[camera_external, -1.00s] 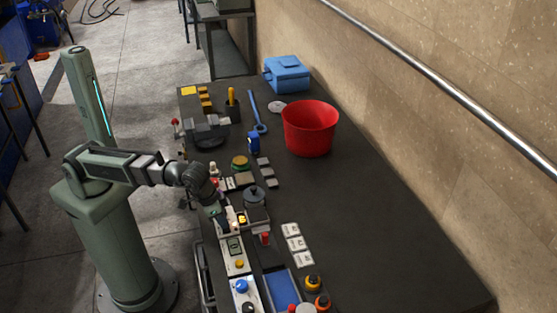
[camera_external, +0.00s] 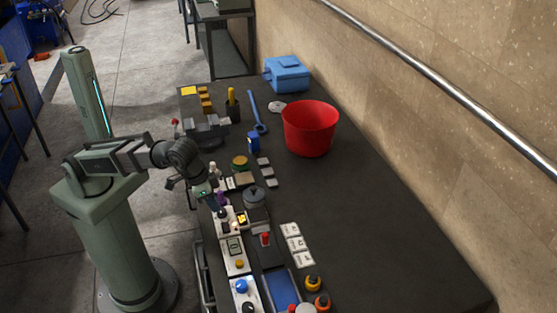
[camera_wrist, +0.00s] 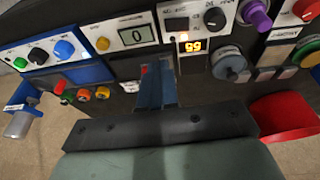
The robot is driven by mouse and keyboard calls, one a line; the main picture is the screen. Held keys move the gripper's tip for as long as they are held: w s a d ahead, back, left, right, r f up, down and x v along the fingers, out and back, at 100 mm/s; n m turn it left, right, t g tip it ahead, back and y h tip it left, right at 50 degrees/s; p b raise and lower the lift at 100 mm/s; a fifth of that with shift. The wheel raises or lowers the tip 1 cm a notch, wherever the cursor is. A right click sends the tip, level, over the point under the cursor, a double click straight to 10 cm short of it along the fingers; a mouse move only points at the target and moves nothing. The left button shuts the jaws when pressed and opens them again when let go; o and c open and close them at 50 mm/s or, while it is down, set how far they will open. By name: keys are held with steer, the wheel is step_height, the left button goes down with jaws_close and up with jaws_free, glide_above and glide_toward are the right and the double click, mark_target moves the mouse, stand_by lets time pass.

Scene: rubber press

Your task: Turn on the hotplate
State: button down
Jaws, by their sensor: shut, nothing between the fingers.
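I cannot tell for sure which unit is the hotplate, as the labels are too small to read. A white control panel (camera_wrist: 190,21) in the wrist view has a black knob, a small dark window and a lit orange two-digit display (camera_wrist: 190,41). The lit display also shows in the external view (camera_external: 242,217). Beside it is a panel with a grey screen (camera_wrist: 137,35) reading 0. A round grey plate (camera_wrist: 229,63) lies near the lit display. My gripper (camera_wrist: 157,72) is shut and empty, its tips over the gap near these two panels. It also shows in the external view (camera_external: 212,202).
A purple knob (camera_wrist: 257,15) and a red knob (camera_wrist: 305,9) stand to the right in the wrist view. A blue-framed panel (camera_wrist: 44,54) with several knobs is at left. A red bucket (camera_external: 310,130) and blue box (camera_external: 287,74) stand farther back. The table's right side (camera_external: 370,220) is clear.

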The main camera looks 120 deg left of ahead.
steer(key=shift+d+r, duration=0.25)
steer(key=shift+r, duration=0.4)
steer(key=shift+d+r, duration=0.25)
steer(key=shift+r, duration=0.35)
